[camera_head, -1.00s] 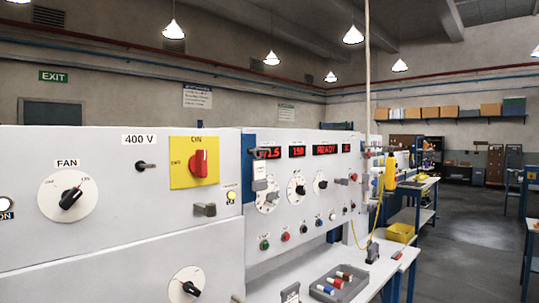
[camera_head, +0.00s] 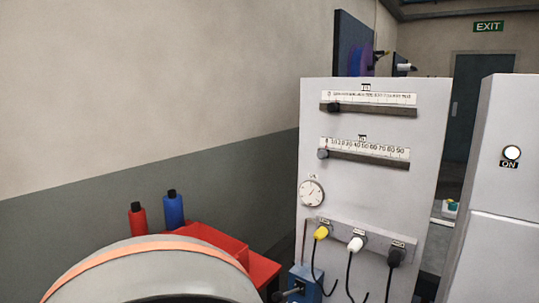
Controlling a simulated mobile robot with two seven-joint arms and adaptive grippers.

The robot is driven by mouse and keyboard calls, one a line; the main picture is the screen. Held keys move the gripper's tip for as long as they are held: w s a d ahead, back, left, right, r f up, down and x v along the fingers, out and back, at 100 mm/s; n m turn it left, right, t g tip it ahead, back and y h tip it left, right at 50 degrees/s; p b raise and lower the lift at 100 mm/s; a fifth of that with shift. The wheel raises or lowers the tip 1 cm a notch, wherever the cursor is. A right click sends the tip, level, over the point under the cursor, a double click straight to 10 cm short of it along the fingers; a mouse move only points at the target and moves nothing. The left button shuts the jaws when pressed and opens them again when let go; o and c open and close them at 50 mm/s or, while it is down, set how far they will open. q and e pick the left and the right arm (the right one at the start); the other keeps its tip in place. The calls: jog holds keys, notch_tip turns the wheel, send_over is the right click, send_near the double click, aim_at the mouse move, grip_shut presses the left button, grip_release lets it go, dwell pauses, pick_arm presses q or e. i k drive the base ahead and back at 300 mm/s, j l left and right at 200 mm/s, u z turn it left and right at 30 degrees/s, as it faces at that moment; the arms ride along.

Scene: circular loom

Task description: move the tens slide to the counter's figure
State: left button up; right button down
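A light grey panel (camera_head: 430,120) stands right of the middle with two horizontal slides, one above the other. The lower slide's scale (camera_head: 370,148) reads in tens up to 90. Its grey knob (camera_head: 323,154) is at the far left end, by the 0. The upper slide's scale (camera_head: 372,98) has figures too small to read surely. Its dark knob (camera_head: 333,107) sits near the left end. No counter display shows in this view. Neither of my grippers is in view.
A round dial (camera_head: 311,193) and yellow, white and black plugs with cords sit below the slides. A grey rounded body (camera_head: 150,278) with an orange band fills the lower left. Red bins (camera_head: 215,244) and red and blue bottles stand behind it. A cabinet (camera_head: 500,230) stands right.

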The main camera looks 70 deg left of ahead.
aim_at(322, 154)
jog(key=i+j+u, duration=0.15)
jog(key=j+u, duration=0.15)
jog(key=u, duration=0.15)
jog(key=i+j+u, duration=0.15)
jog(key=j+u, duration=0.25)
jog(key=l, duration=0.1)
